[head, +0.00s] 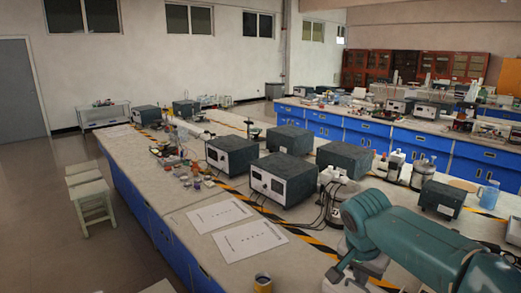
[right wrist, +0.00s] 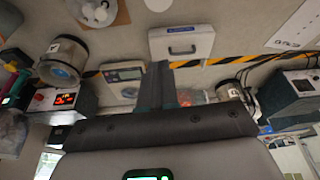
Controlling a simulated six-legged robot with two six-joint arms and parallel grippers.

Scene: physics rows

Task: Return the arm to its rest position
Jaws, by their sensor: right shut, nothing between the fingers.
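My right arm (head: 425,235) is the teal one coming in from the lower right of the head view, above the bench. Its gripper (head: 334,275) points down and left near the bench's striped tape. In the right wrist view my right gripper (right wrist: 158,75) shows at the middle with its dark fingers together and nothing between them. The fingers appear over the bench top, close to a small device with a display. My left arm and left gripper do not show in either view.
A bench (head: 205,150) with blue cabinets carries black-topped instruments (head: 283,178), paper sheets (head: 237,240) and small bottles. In the right wrist view a grey case (right wrist: 182,43) and a red-display device (right wrist: 62,100) lie near the gripper. Stools (head: 92,195) stand on the open floor at left.

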